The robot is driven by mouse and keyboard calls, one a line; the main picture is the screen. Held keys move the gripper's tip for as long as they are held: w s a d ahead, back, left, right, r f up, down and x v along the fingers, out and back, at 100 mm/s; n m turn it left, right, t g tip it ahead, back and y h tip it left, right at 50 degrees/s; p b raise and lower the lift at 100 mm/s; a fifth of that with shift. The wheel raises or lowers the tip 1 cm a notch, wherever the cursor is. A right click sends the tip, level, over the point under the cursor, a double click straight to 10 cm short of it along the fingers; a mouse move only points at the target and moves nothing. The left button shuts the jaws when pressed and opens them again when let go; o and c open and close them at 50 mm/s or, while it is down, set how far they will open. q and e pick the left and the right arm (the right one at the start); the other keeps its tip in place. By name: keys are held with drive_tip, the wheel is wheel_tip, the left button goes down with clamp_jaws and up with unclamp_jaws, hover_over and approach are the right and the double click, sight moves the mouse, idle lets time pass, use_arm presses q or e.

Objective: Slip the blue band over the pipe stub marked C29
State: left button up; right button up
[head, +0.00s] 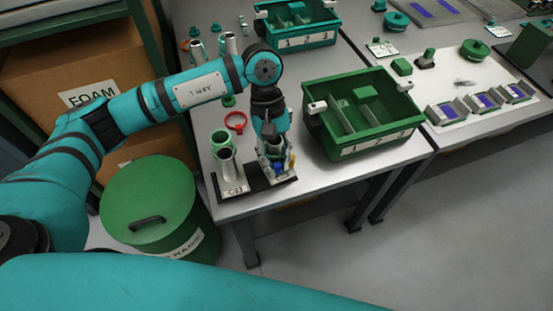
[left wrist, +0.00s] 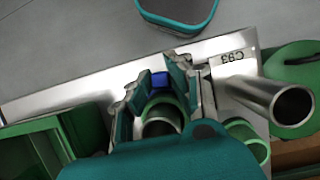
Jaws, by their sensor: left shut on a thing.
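My left gripper (head: 276,150) points down over the right part of a dark stand at the table's front edge. It is shut on the blue band, a blue piece of which (left wrist: 160,79) shows between the fingers in the left wrist view. A green-rimmed pipe stub (left wrist: 160,118) shows between the same fingers. I cannot tell whether the band is around it. A bare metal stub (head: 228,166) stands on the left part of the stand, beside a label (left wrist: 232,57) that looks like C93. The label at the gripper's stub is hidden. My right gripper is not in view.
A green-rimmed stub (head: 220,139) and a red ring (head: 236,121) are behind the stand. A green divided bin (head: 365,145) stands close to the right. A green drum (head: 150,205) is at the left below the table. Open floor lies in front.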

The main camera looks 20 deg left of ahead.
use_arm(q)
drive_tip(key=shift+f+b, duration=0.2)
drive_tip(key=shift+b, duration=0.15)
drive_tip(key=o, duration=0.9)
drive_tip(key=shift+o, duration=0.4)
drive_tip(key=o, duration=0.3)
drive_tip(key=shift+r, duration=0.1)
drive_tip(key=shift+r+p, duration=2.05)
drive_tip(key=shift+r, duration=3.4)
